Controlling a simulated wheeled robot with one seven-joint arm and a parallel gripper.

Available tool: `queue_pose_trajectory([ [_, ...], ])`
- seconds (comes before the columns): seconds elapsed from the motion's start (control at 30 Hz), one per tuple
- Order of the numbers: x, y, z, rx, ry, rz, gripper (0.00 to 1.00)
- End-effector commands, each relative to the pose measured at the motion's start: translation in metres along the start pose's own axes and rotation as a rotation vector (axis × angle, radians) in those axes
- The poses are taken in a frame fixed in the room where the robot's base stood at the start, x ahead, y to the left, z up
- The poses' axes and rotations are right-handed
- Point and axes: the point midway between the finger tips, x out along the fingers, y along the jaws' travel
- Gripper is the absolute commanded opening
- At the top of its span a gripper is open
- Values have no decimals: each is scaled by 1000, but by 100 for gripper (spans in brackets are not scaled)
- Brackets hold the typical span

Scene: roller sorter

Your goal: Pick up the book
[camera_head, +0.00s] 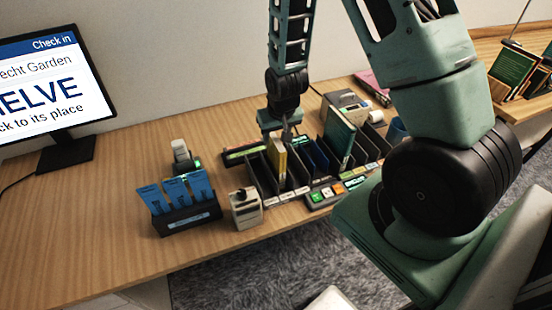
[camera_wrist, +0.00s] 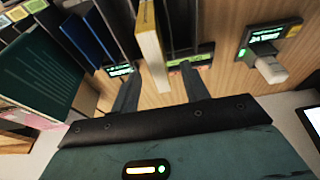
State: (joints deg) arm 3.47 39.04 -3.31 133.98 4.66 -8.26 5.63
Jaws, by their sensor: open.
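A thin book with a yellow cover and pale page edge (camera_head: 277,157) stands upright in a slot of the black sorter (camera_head: 262,178). My gripper (camera_head: 286,134) is above and at the back of this book, pointing down. In the wrist view the book (camera_wrist: 153,58) reaches into the gap between the two open fingers (camera_wrist: 160,76), closer to the left one. I cannot tell whether a finger touches it. A larger dark green book (camera_head: 338,132) stands in a slot farther right; it also shows in the wrist view (camera_wrist: 38,62). The task does not say which book.
A blue-card holder (camera_head: 186,218), a small beige device (camera_head: 245,208) and a scanner-like device (camera_head: 182,156) stand left of the sorter. Black dividers flank the yellow book closely. A monitor (camera_head: 55,85) is at the far left. The desk's left part (camera_head: 90,220) is clear.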

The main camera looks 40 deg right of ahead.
Motion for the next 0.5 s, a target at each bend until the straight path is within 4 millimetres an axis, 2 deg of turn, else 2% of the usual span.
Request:
queue_pose_trajectory([
  [0.2, 21, 0, 0, 0, -1, 0, 45],
  [0.5, 36, 2, 2, -1, -4, 0, 45],
])
